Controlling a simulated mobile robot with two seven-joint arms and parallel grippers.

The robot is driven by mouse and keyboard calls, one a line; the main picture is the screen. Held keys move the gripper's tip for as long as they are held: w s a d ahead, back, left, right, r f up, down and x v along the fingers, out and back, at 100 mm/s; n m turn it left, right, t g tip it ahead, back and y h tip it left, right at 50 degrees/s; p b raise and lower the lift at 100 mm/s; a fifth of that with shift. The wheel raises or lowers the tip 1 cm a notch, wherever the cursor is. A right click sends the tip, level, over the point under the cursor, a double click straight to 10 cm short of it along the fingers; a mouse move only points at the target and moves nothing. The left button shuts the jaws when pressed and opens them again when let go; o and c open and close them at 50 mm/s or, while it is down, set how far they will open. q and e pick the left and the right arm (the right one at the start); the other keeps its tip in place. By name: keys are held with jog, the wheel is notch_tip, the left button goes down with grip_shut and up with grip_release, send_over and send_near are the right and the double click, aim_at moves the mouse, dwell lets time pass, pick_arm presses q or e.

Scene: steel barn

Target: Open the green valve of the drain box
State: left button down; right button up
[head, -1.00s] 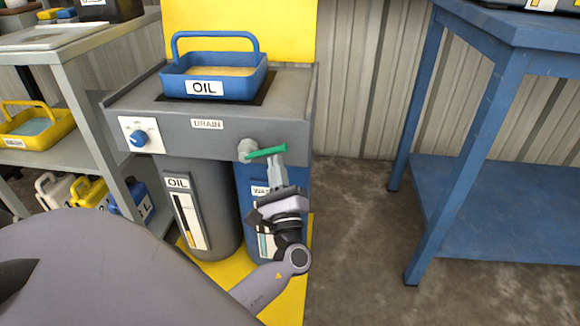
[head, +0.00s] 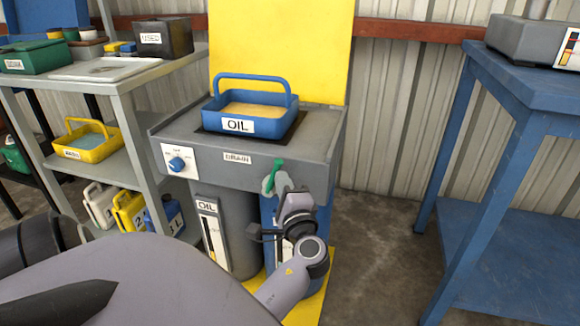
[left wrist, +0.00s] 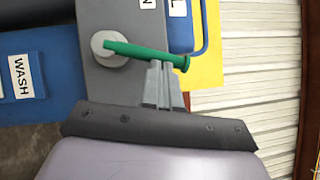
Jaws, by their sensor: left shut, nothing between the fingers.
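The drain box (head: 215,172) is a grey cabinet marked DRAIN. The green valve handle (head: 275,174) sits on a round light hub at the right of its front and points steeply up. In the left wrist view the green handle (left wrist: 145,53) runs right from its pale hub (left wrist: 108,48). My left gripper (head: 283,187) is shut and empty, right at the handle. In the left wrist view its fingertips (left wrist: 161,72) are against the handle's side, near its free end; they do not hold it. My right gripper is out of view.
A blue OIL pan (head: 255,125) stands on the box. OIL and blue WASH containers stand below.

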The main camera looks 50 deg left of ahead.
pick_arm(q)
jog(key=shift+s+a+r+n+g+h+p, duration=0.15)
jog(key=shift+s+a+r+n+h+p, duration=0.2)
jog(key=shift+n+p, duration=0.35)
jog(key=shift+s+a+r+n+g+h+p, duration=0.15)
jog(key=shift+a+r+n+h+p, duration=0.1)
jog(key=shift+a+n+h+p, duration=0.3)
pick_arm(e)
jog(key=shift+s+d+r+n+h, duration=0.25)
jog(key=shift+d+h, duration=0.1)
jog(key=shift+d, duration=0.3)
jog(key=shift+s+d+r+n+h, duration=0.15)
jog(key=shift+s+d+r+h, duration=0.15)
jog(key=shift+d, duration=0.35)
pick_arm(q)
jog(key=shift+d+n, duration=0.15)
jog(key=shift+n, duration=0.1)
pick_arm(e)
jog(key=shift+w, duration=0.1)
pick_arm(q)
jog(key=shift+w, duration=0.15)
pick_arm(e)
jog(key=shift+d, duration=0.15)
